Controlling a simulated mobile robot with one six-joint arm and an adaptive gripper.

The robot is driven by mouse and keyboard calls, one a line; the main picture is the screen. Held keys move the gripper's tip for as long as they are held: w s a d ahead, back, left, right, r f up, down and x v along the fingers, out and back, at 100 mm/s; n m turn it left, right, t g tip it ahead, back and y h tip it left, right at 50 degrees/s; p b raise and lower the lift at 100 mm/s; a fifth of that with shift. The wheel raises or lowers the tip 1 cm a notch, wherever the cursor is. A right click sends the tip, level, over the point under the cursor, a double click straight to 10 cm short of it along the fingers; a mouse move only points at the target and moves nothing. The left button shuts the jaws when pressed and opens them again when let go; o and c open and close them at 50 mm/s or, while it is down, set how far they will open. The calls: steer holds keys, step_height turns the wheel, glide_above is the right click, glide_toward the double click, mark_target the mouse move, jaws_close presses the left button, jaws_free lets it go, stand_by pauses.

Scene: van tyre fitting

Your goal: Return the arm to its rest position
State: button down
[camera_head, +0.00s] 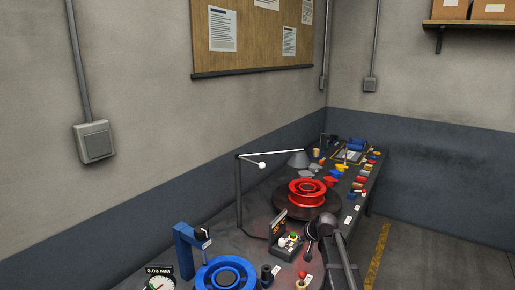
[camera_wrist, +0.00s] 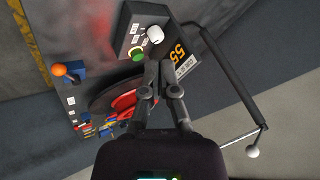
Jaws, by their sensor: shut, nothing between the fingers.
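My gripper (camera_wrist: 158,75) is shut and empty in the wrist view, its dark fingers together in front of a control box. In the head view my dark arm rises from the bottom edge, and my gripper (camera_head: 318,228) is over the bench near that box, in front of the red wheel. Its fingertips are hard to make out there. The control box (camera_wrist: 134,32) has a green button (camera_wrist: 138,54), a white knob (camera_wrist: 155,34) and an orange-digit display (camera_wrist: 181,57). I cannot tell whether the fingers touch the box.
A red wheel (camera_head: 307,192) lies on a dark turntable (camera_head: 325,206). A blue wheel (camera_head: 226,277) and blue stand (camera_head: 184,246) are at front left. A thin post with a white ball (camera_head: 262,165) rises behind. Small coloured items crowd the far bench; floor (camera_head: 430,265) on the right is clear.

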steer(key=s+f+n+g+h+b, duration=0.1)
steer(key=s+f, duration=0.5)
steer(key=s, duration=0.8)
steer(key=s+d+f+g+h+b, duration=0.1)
steer(key=s+f+g+h+b, duration=0.2)
steer(key=s, duration=1)
step_height(320, 180, down, 3)
steer(key=g+b, duration=0.2)
steer(key=b, duration=0.1)
steer(key=shift+s+n, duration=0.35)
steer(key=shift+n, duration=0.05)
steer(key=shift+r, duration=0.1)
stand_by(4.3)
